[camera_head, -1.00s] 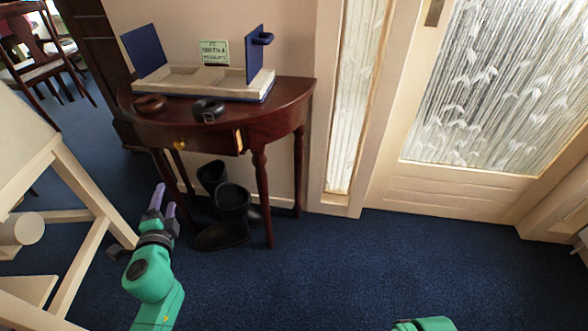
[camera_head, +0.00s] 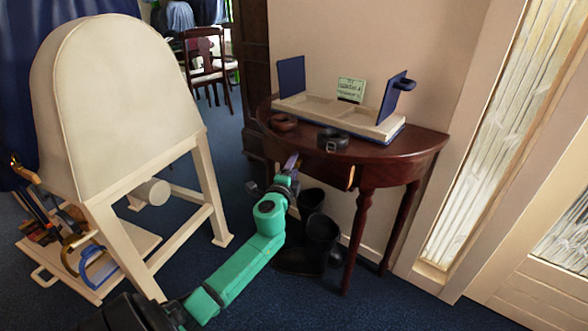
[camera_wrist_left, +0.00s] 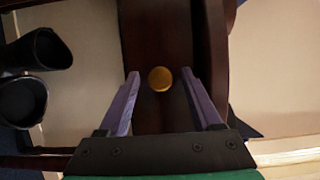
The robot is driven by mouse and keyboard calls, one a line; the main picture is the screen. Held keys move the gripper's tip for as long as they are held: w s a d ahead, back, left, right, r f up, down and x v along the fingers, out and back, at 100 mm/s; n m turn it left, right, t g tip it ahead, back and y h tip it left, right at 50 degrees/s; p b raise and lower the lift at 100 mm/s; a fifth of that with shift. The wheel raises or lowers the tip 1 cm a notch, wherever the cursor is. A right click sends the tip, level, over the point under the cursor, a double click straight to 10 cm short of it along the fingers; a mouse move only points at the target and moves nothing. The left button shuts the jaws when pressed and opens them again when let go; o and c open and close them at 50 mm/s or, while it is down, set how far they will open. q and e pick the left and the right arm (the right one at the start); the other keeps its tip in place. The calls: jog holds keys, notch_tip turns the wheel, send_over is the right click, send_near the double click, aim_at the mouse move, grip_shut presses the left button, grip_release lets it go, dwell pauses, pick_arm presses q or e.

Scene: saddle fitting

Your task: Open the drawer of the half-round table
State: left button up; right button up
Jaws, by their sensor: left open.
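The dark red-brown half-round table (camera_head: 405,150) stands against the wall in the head view. Its drawer front (camera_head: 320,168) faces me, and a pale wood strip shows at its right end. My left gripper (camera_head: 292,162) is at the drawer's left part and hides the knob there. In the left wrist view, the round brass knob (camera_wrist_left: 160,78) sits on the dark drawer front (camera_wrist_left: 158,30). My left gripper (camera_wrist_left: 160,74) is open, its two purple fingers on either side of the knob with gaps. My right gripper is not in view.
Black boots (camera_head: 322,230) stand under the table, right of my left forearm. A pale wooden stand with a padded top (camera_head: 115,95) is at left. On the table are a tray with blue ends (camera_head: 345,118), a black coiled strap (camera_head: 333,140) and a brown one (camera_head: 283,122).

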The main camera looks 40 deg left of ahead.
pick_arm(q)
grip_shut()
dwell(1.4)
